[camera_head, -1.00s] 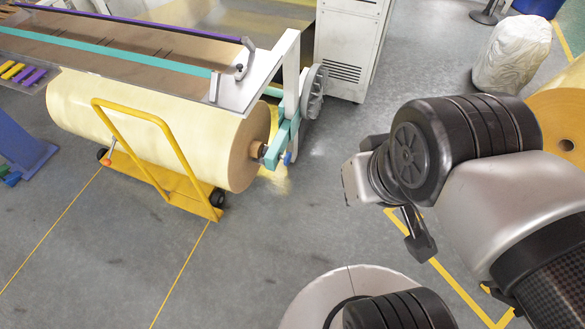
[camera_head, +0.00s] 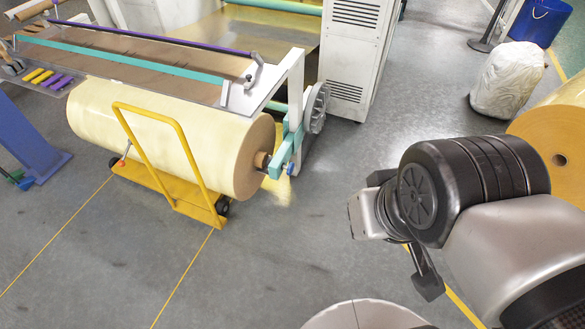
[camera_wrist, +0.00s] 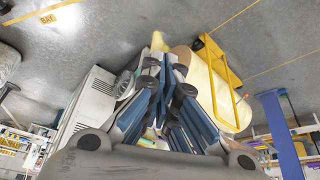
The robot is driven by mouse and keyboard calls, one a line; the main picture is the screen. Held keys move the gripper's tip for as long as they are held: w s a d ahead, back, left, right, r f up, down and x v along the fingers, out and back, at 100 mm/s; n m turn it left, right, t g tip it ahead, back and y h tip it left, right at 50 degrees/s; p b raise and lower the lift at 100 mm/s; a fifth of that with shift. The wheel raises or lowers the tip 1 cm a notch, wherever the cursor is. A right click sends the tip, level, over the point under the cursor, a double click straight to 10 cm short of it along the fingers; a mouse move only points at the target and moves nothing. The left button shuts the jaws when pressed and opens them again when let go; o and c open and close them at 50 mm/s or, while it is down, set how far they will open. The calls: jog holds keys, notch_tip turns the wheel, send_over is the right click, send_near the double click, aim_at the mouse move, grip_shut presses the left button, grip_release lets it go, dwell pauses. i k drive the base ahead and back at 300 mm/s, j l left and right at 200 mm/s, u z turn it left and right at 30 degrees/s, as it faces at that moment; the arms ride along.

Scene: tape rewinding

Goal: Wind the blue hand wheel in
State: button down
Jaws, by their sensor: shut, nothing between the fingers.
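A small blue knob (camera_head: 291,169), the only blue wheel-like part I see on the machine, sits at the lower end of a teal arm (camera_head: 280,157) beside the core of a large cream roll (camera_head: 175,130). It is too small to make out in detail. A larger grey spoked wheel (camera_head: 317,108) is on the frame just behind; it also shows in the wrist view (camera_wrist: 124,84). My gripper (camera_wrist: 168,84) is shut and empty in the wrist view, its fingers covering part of the machine's end. In the head view my wrist is right of the knob, well apart from it.
A yellow cart (camera_head: 177,188) stands under the cream roll. A white cabinet (camera_head: 352,55) is behind the grey wheel. A white wrapped bundle (camera_head: 507,82), a blue bin (camera_head: 540,20) and another roll (camera_head: 553,135) are at right. The floor between machine and arm is clear.

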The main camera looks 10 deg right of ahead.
aim_at(290, 167)
jog(key=i+l+u, duration=0.15)
jog(key=i+l, duration=0.3)
jog(key=i+l+u, duration=0.2)
jog(key=i+l, duration=0.2)
jog(key=i+l+u, duration=0.15)
jog(key=i+l, duration=0.25)
jog(key=l, duration=0.25)
jog(key=i+l+u, duration=0.35)
jog(key=i+l, duration=0.45)
jog(key=i+j, duration=0.1)
